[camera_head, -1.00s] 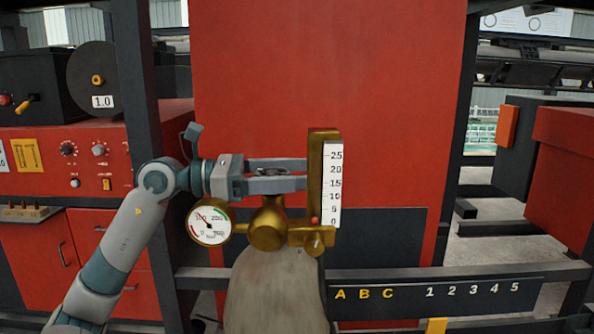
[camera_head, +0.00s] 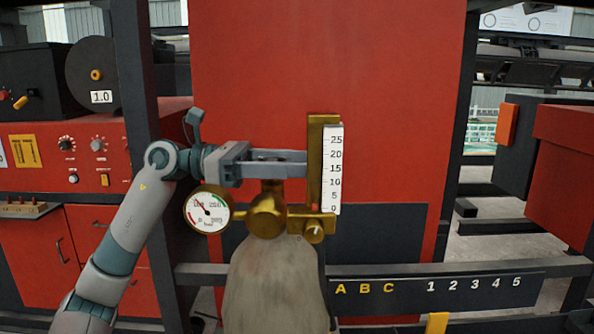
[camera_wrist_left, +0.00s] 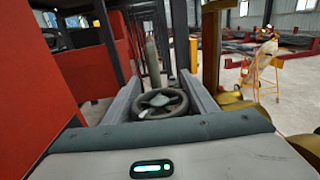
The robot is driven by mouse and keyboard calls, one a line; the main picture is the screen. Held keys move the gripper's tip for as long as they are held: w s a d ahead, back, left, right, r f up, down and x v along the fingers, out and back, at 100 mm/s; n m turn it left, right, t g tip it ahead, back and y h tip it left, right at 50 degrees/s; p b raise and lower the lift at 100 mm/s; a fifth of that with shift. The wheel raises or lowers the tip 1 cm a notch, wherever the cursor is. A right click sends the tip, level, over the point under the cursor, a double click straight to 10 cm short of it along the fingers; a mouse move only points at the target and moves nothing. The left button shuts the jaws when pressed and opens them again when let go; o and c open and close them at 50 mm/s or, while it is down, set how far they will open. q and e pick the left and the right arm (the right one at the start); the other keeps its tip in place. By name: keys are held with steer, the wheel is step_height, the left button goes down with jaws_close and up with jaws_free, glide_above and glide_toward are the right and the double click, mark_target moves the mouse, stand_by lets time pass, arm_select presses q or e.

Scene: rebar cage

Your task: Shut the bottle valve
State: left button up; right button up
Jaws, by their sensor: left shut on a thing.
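The grey gas bottle (camera_head: 275,285) stands upright at the bottom centre of the head view, with a brass valve body (camera_head: 268,217) on top. A round pressure gauge (camera_head: 207,209) is at its left and a brass flow meter with a white scale (camera_head: 333,168) at its right. My left gripper (camera_head: 298,164) reaches in from the left above the valve body. In the left wrist view the dark spoked valve handwheel (camera_wrist_left: 160,102) sits between my left fingers, which are shut on it. The fingers hide the handwheel in the head view. My right gripper is not in view.
The brass flow meter stands close to my left fingertips. A large red panel (camera_head: 260,70) is behind the bottle. A dark rail (camera_head: 400,272) and a plate marked with letters and numbers (camera_head: 480,288) run behind it. A red control cabinet (camera_head: 100,150) is at the left.

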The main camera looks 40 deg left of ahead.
arm_select(q)
steer(key=shift+s+m+g+b, duration=0.8)
steer(key=shift+m+g, duration=1.65)
steer(key=shift+g, duration=1.1)
steer(key=shift+s+m+g+b, duration=0.8)
steer(key=shift+m+g, duration=1.6)
steer(key=shift+g, duration=1.2)
steer(key=shift+s+m+g+b, duration=0.55)
steer(key=shift+s+m+g, duration=0.4)
steer(key=shift+m+g, duration=2.05)
steer(key=shift+n+g, duration=0.55)
steer(key=o, duration=1.1)
steer(key=shift+c, duration=0.2)
